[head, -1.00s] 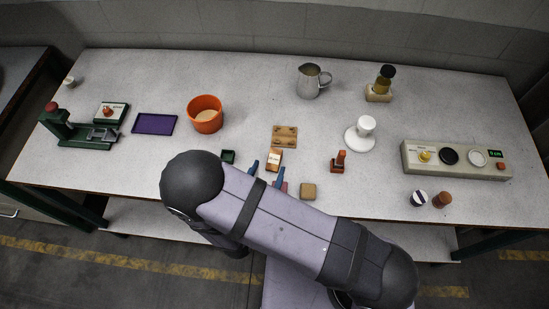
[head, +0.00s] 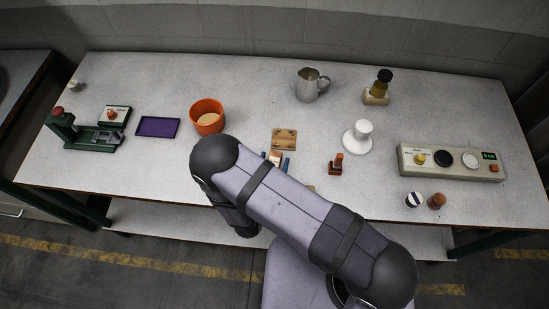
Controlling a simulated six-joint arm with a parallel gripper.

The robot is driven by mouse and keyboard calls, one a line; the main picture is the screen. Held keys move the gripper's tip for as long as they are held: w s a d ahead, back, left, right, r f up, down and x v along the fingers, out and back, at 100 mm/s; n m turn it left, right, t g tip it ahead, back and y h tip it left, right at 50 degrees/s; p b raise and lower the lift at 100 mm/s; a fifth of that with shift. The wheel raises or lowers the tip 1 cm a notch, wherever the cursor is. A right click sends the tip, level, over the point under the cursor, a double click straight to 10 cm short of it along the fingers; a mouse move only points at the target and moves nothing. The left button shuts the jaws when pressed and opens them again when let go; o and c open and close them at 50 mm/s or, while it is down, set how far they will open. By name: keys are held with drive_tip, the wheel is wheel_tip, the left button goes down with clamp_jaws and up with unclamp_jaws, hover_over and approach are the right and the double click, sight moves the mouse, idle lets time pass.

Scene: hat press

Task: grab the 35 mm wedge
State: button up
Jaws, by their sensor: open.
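A small orange-brown block with a pale label (head: 274,160), which looks like the wedge, lies on the bench just in front of a wooden board. Its label is too small to read, so I cannot confirm the 35 mm size. My gripper (head: 275,161) is open, with one blue fingertip on each side of the block. I cannot tell whether either finger touches it. My arm hides the block's near end and most of the gripper.
The wooden board (head: 284,139) lies right behind the block. A red-brown stamp-like piece (head: 336,165) stands to the right. An orange bucket (head: 207,117) is at the left and a white stand (head: 358,139) at the right. A tan block (head: 310,188) is mostly hidden by my arm.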

sight(274, 160)
drive_tip(key=shift+w+d+f, duration=0.1)
drive_tip(key=shift+w+f, duration=0.15)
drive_tip(key=shift+w, duration=0.35)
drive_tip(key=shift+c, duration=0.3)
drive_tip(key=c, duration=1.1)
drive_tip(key=shift+o, duration=0.2)
drive_tip(key=shift+r, duration=0.2)
drive_tip(key=shift+r+b, duration=1.15)
drive_tip(key=shift+r, duration=3.65)
